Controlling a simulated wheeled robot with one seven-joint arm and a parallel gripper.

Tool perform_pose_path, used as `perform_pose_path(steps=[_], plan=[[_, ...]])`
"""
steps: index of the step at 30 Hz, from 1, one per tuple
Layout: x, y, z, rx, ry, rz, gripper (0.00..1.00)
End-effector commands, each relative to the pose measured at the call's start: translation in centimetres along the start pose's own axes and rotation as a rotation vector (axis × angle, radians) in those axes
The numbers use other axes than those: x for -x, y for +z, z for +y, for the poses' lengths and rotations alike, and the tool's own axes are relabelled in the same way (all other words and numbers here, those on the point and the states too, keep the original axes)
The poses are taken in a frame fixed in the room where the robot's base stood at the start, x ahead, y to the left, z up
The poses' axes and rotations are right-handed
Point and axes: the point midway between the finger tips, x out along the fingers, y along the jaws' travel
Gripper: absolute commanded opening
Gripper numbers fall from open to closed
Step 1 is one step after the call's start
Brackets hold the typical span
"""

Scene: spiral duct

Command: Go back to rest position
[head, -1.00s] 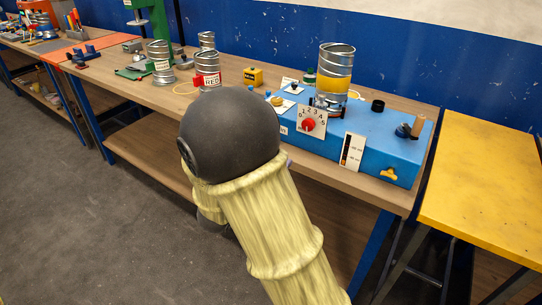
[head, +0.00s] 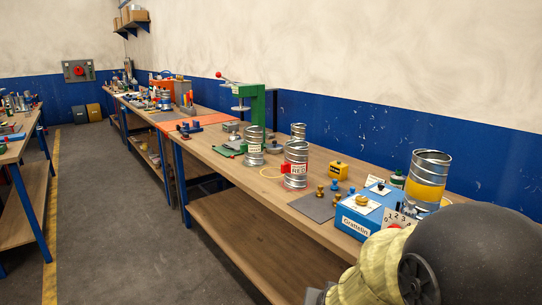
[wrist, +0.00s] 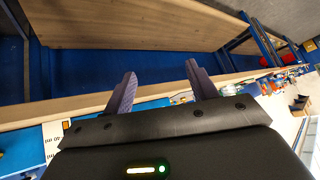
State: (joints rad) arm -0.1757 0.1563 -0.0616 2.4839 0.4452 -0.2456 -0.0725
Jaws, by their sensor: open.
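My gripper (wrist: 158,90) shows in the wrist view with its two purple-grey fingers apart and nothing between them. Beyond the fingers are the wooden bench edge (wrist: 70,114) and a lower shelf (wrist: 130,25). In the head view my arm fills the lower right corner and hides part of the blue machine (head: 352,219); my gripper's fingers do not show there. A metal duct piece with a yellow band (head: 428,172) stands upright on the machine.
The bench (head: 222,157) runs along the blue wall. Another bench (head: 26,205) stands at the left. The grey floor (head: 125,235) between is clear.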

Motion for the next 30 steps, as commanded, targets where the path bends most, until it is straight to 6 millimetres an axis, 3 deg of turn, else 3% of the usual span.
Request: perform_pose_path(steps=[6,16,30], plan=[[3.0,5.0,2.0,0.133,-0.020,-0.253,0.57],[7.3,9.8,5.9,0.277,0.038,-0.511,0.57],[13.7,3.9,4.3,0.273,0.033,-0.502,0.57]])
